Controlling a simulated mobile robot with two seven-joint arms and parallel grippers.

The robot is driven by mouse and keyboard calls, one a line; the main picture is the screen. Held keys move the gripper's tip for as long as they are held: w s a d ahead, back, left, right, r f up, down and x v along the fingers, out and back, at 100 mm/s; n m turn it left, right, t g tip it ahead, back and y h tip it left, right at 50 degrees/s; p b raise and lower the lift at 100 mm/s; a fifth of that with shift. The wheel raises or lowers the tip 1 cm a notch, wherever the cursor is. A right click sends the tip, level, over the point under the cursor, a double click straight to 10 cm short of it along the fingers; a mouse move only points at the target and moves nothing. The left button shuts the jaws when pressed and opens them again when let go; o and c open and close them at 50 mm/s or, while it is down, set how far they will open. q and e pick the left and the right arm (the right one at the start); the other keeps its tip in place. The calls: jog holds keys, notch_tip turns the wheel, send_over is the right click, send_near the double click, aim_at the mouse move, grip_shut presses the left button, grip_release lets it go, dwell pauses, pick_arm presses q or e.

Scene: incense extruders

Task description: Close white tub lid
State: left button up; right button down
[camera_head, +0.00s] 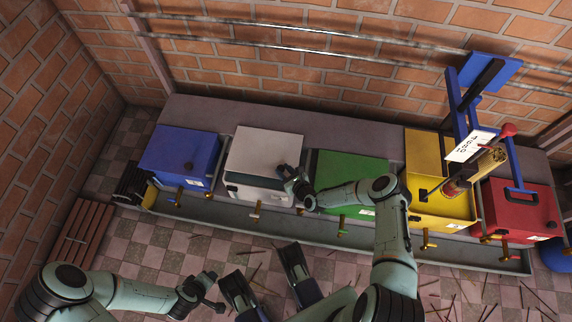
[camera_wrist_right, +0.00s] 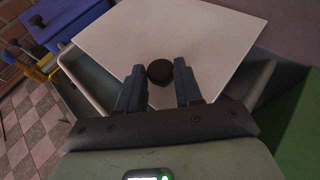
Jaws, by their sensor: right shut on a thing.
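The white tub (camera_head: 258,193) stands in the row of tubs, second from the left. Its white lid (camera_head: 262,150) also shows in the right wrist view (camera_wrist_right: 165,35). The lid's front edge stands a little above the tub's front rim, with a dark gap below it. My right gripper (camera_head: 287,172) is at the lid's front right and is shut on the round black knob (camera_wrist_right: 160,72), which sits between its two fingers. My left gripper (camera_head: 213,291) is low in the head view, above the floor and away from the tubs; its finger gap is unclear.
A blue tub (camera_head: 180,150) stands left of the white one. A green tub (camera_head: 345,175), a yellow tub (camera_head: 440,208) and a red tub (camera_head: 520,208) stand to the right. Brass taps line a grey trough (camera_head: 300,225) in front. A blue press frame rises at right.

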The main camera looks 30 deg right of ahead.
jog(key=shift+s+a, duration=0.45)
jog(key=shift+s, duration=0.25)
pick_arm(q)
jog(key=shift+w+r, duration=0.45)
pick_arm(e)
jog(key=c, duration=0.7)
grip_release()
jog(key=shift+w, duration=0.1)
jog(key=shift+c, duration=0.2)
pick_arm(q)
jog(key=s+d+r+g+p, duration=0.1)
jog(key=s+d+r+p, duration=0.1)
jog(key=s+r+p, duration=0.1)
jog(key=shift+s+d+r+h, duration=0.3)
jog(key=shift+s+d+r, duration=0.05)
jog(key=shift+s, duration=0.3)
pick_arm(e)
jog(key=v, duration=1.3)
jog(key=shift+r, duration=0.1)
